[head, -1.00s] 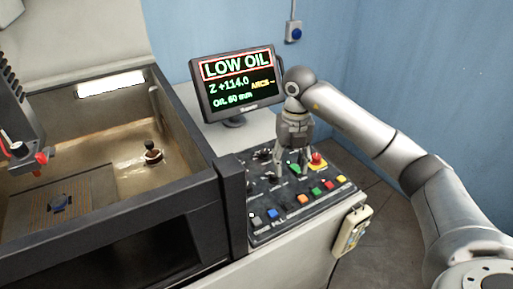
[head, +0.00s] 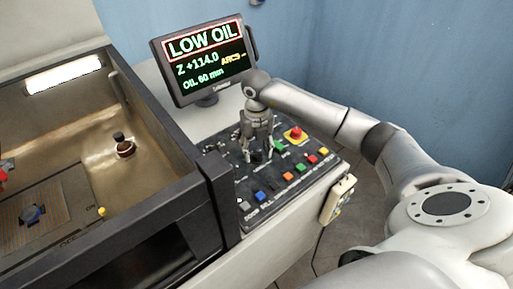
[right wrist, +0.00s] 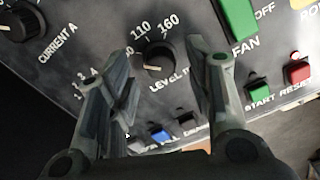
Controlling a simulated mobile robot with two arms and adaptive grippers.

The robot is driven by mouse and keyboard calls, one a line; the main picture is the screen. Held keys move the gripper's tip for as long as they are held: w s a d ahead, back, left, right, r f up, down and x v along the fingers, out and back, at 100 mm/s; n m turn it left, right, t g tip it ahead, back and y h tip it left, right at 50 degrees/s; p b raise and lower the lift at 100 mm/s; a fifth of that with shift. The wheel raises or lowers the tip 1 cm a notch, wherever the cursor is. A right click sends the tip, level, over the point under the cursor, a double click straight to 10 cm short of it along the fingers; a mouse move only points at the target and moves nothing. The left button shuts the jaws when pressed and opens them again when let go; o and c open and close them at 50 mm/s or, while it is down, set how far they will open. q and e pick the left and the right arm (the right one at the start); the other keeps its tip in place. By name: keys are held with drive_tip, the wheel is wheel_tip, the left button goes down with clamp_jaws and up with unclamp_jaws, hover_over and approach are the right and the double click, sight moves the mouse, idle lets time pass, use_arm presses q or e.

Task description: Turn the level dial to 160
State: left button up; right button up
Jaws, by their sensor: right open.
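The level dial (right wrist: 158,57) is a round black knob with a white mark on its lower left side. The numbers 110 and 160 are printed above it and the word LEVEL below it. My right gripper (right wrist: 160,48) is open, with one finger on each side of the dial in the right wrist view. I cannot tell whether either finger touches it. In the head view my right gripper (head: 258,152) points down over the control panel (head: 243,214) and hides the dial. My left gripper is not in view.
The CURRENT A knob (right wrist: 17,20) and a green FAN switch (right wrist: 238,18) flank the level dial. A red stop button (head: 295,134) and several coloured buttons share the panel. The open machine tank (head: 90,130) is left.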

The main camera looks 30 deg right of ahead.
drive_tip(key=shift+f, duration=0.55)
drive_tip(key=shift+c, duration=1)
clamp_jaws()
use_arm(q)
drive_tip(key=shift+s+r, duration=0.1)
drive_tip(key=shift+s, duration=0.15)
